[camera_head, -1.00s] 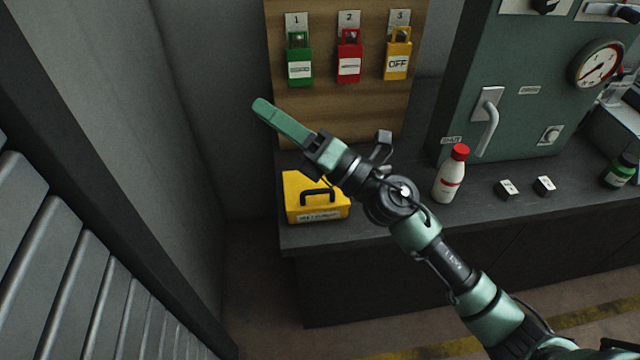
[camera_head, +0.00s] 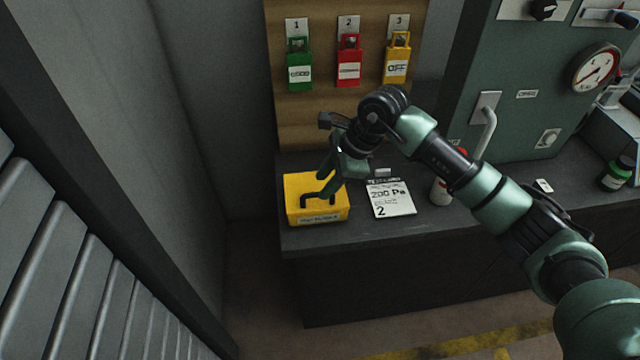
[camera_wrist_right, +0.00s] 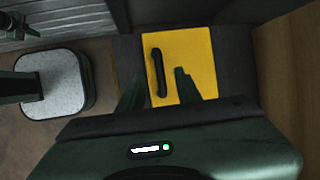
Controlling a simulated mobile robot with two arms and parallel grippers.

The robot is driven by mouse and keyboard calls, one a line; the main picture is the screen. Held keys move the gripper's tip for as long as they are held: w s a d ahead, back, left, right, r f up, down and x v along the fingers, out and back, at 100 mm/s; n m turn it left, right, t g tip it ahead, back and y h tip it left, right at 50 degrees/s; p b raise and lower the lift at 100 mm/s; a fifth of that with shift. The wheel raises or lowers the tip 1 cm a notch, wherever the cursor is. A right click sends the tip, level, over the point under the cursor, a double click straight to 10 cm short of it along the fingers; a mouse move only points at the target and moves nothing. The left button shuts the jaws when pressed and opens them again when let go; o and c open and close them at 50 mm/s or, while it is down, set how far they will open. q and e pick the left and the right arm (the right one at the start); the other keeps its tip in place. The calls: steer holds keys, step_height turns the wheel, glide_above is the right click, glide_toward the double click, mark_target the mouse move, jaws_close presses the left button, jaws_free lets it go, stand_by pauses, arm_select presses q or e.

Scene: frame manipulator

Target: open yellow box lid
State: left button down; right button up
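The yellow box (camera_head: 298,184) stands shut at the left end of the dark counter. A black handle (camera_head: 306,203) is at the front of its lid, and a label is on its front face. My right gripper (camera_head: 326,184) points down over the box, its fingers close to the handle. In the right wrist view the fingers (camera_wrist_right: 156,88) are apart, with the handle (camera_wrist_right: 155,66) between them in the picture and the yellow lid (camera_wrist_right: 195,50) beyond. Whether they touch the handle cannot be told.
A white card (camera_head: 391,200) lies right of the box. A white bottle (camera_head: 440,191) is partly hidden behind my right arm. A wooden board with green, red and yellow padlocks (camera_head: 349,72) stands behind. A green cabinet (camera_head: 535,115) is at right.

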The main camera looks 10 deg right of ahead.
mark_target(316, 193)
steer(key=shift+p+x, duration=0.3)
steer(key=shift+x, duration=1.35)
jaws_close()
